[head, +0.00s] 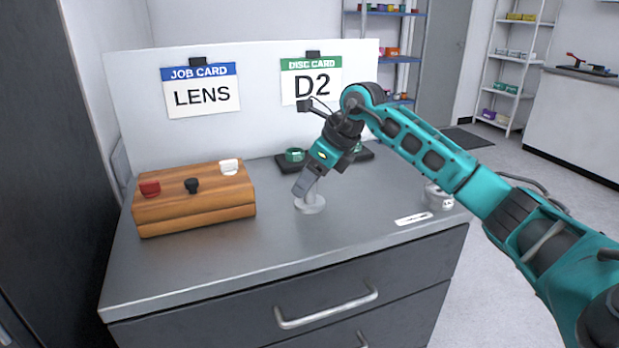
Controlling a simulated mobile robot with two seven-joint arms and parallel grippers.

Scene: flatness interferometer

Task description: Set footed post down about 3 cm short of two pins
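The footed post (310,204), pale grey with a round foot, stands upright near the middle of the grey bench top. I cannot tell whether its foot touches the bench or hangs just above it. My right gripper (304,188) reaches down at a tilt to the post's upper part, and its fingers cover the top of the stem. The fingers show side-on, so their gap and grip are hidden. I cannot make out the two pins. My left gripper is not in view.
A wooden block (195,205) with red, black and white knobs stands at left. A dark fixture with a green ring (294,155) lies behind my gripper. A grey round part (438,198) and a white label strip (413,219) are at right. A white board (255,125) closes the back.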

